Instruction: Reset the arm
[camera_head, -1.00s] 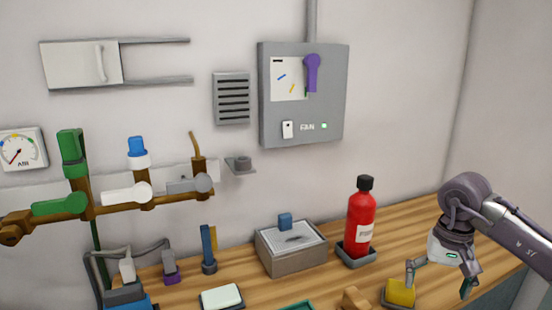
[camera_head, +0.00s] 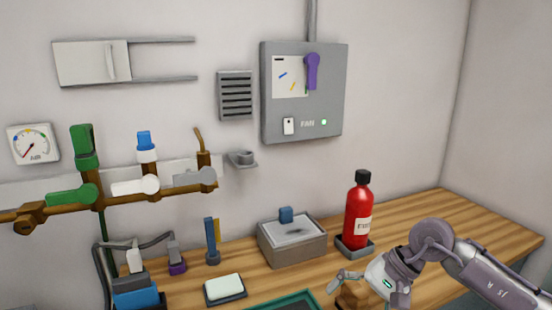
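My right arm comes in from the lower right, with its grey-and-white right gripper (camera_head: 350,290) low over the bench. One finger is splayed out to the left, as on an open gripper. The other finger is hard to make out near the bottom edge. A brown wooden object (camera_head: 350,294) shows beside the fingers, partly covered; I cannot tell whether they touch. I see nothing held. My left arm is not in view.
A grey box (camera_head: 292,250), a white block on a dark tray (camera_head: 224,290) and a green-edged tray (camera_head: 290,302) lie to the left. The wooden bench (camera_head: 455,215) is clear at the right back.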

